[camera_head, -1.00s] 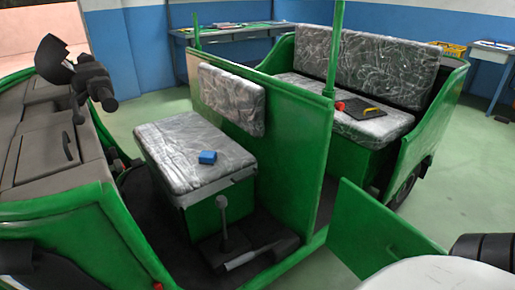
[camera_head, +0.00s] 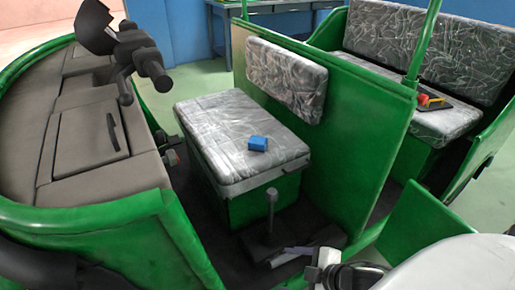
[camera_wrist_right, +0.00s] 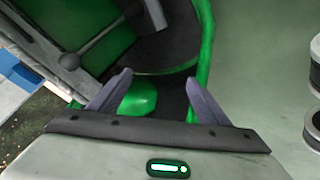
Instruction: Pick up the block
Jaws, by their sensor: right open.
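The small blue block (camera_head: 258,143) lies on the front seat (camera_head: 215,125), which is covered in wrinkled clear plastic, near its right front edge. My right gripper (camera_wrist_right: 158,82) shows in the right wrist view with its two grey fingers apart and nothing between them. In the head view, part of my right arm shows low at the right, below and right of the seat and apart from the block. A blue patch shows at the left edge of the wrist view; I cannot tell what it is. My left gripper is not in view.
A floor lever (camera_head: 271,205) stands before the seat; its round knob (camera_wrist_right: 69,61) shows in the wrist view. A green partition (camera_head: 345,130) rises behind the seat. The dashboard and handlebar (camera_head: 145,60) are at left. A rear bench (camera_head: 445,120) holds small items.

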